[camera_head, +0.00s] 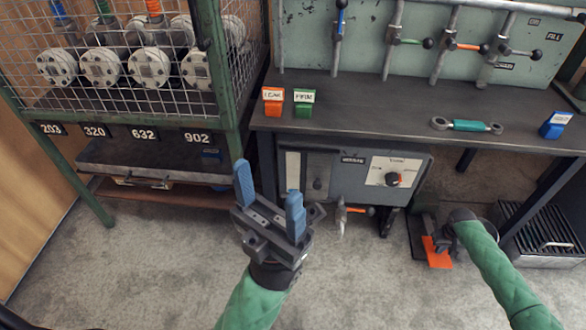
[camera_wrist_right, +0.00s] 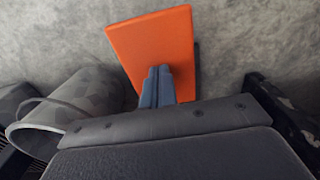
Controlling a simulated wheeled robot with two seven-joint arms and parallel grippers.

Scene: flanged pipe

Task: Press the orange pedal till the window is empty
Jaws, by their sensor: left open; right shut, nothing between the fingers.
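The orange pedal (camera_head: 437,252) is low near the floor, under the right part of the bench. My right arm reaches down to it, and the arm's end hides part of the pedal. In the right wrist view the pedal (camera_wrist_right: 152,45) is a flat orange plate, and my right gripper (camera_wrist_right: 158,84), with blue fingers shut together and empty, is at its near edge. I cannot tell whether they touch. My left gripper (camera_head: 268,200) is open and empty, in front of the bench. The window may be the pale strip (camera_head: 293,172) on the grey box; its contents are unclear.
A wire cage rack (camera_head: 110,108) stands at left. A bucket (camera_wrist_right: 65,110) and a grated black box (camera_head: 540,232) are near the pedal. The front floor is clear.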

